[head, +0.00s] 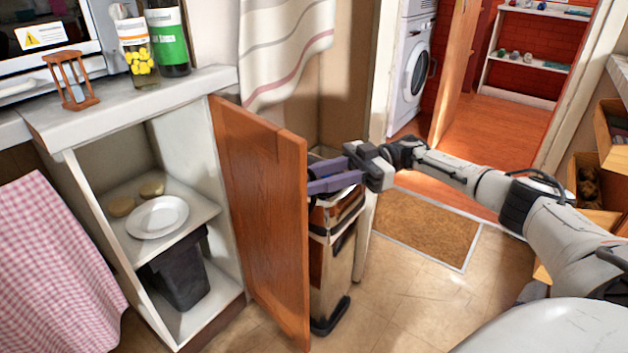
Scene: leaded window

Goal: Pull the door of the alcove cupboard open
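The alcove cupboard (72,172) stands at the left in the head view, under a grey worktop. Its brown wooden door (262,215) stands wide open, swung out to the right, and the inside shows. My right gripper (314,179) is at the right of the door, close to its free edge. Its two purple fingers are apart, with a gap between them. Nothing shows held in them. I cannot tell whether the fingertips touch the door. My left gripper is not in view.
Inside are a white plate (157,216) and a dark bin (179,276). A tall pedal bin (332,255) stands behind the door, below my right gripper. An hourglass (71,81), a jar (138,52) and a bottle (168,38) stand on the worktop.

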